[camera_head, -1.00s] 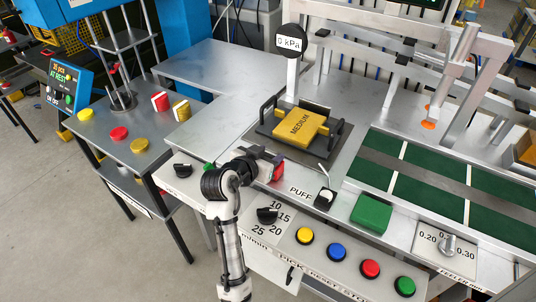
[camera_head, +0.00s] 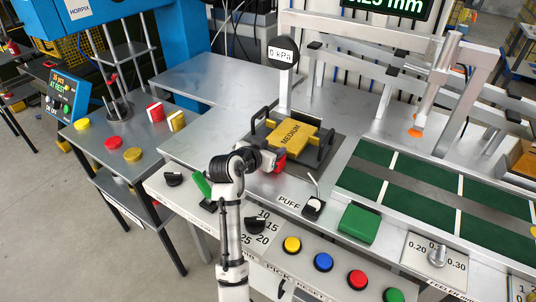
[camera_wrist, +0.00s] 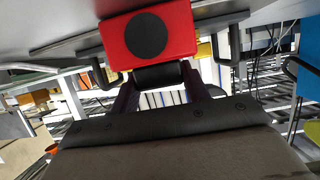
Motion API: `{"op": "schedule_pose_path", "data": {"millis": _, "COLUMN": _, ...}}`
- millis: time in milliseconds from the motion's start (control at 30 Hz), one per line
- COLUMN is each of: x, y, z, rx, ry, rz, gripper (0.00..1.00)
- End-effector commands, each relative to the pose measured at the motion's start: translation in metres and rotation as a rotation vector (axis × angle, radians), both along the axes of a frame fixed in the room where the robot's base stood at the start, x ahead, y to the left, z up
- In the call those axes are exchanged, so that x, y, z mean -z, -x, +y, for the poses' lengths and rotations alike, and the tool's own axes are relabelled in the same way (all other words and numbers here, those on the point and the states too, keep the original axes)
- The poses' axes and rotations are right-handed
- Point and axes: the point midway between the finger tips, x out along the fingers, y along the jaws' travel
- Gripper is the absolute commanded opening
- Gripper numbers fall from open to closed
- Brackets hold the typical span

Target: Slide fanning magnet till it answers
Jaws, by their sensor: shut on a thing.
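The fanning magnet appears to be the red block (camera_head: 281,162) beside the near side of the yellow block marked MEDIUM (camera_head: 287,138). In the wrist view the red block (camera_wrist: 172,30) shows a black round face, with a black grip piece (camera_wrist: 158,76) below it. My gripper (camera_head: 265,157) is shut on this piece, one finger at each side. The yellow block lies on a dark plate between black upright guides. I cannot tell whether the magnet touches it. The gauge (camera_head: 283,53) behind reads 0 kPa.
A PUFF switch (camera_head: 313,207) and a green block (camera_head: 359,223) stand to the right of my arm. A black knob (camera_head: 173,179) and a green lever (camera_head: 202,184) are to the left. Coloured buttons line the front panel. The steel top (camera_head: 205,80) behind left is clear.

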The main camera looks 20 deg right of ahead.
Motion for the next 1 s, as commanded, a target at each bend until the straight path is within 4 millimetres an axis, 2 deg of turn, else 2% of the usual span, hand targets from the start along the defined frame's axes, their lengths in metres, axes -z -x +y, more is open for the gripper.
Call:
{"op": "schedule_pose_path", "data": {"millis": 167, "x": 0.0, "y": 0.0, "z": 0.001, "rx": 0.0, "ry": 0.0, "rz": 0.0, "gripper": 0.04}}
{"op": "schedule_pose_path", "data": {"millis": 200, "x": 0.0, "y": 0.0, "z": 0.001, "rx": 0.0, "ry": 0.0, "rz": 0.0, "gripper": 0.48}}
{"op": "schedule_pose_path", "data": {"millis": 367, "x": 0.0, "y": 0.0, "z": 0.001, "rx": -0.001, "ry": 0.0, "rz": 0.0, "gripper": 0.67}}
{"op": "schedule_pose_path", "data": {"millis": 733, "x": -0.002, "y": 0.004, "z": 0.006, "rx": -0.003, "ry": 0.001, "rz": -0.001, "gripper": 0.67}}
{"op": "schedule_pose_path", "data": {"millis": 1000, "x": -0.019, "y": 0.033, "z": 0.045, "rx": -0.005, "ry": 0.0, "rz": -0.004, "gripper": 0.67}}
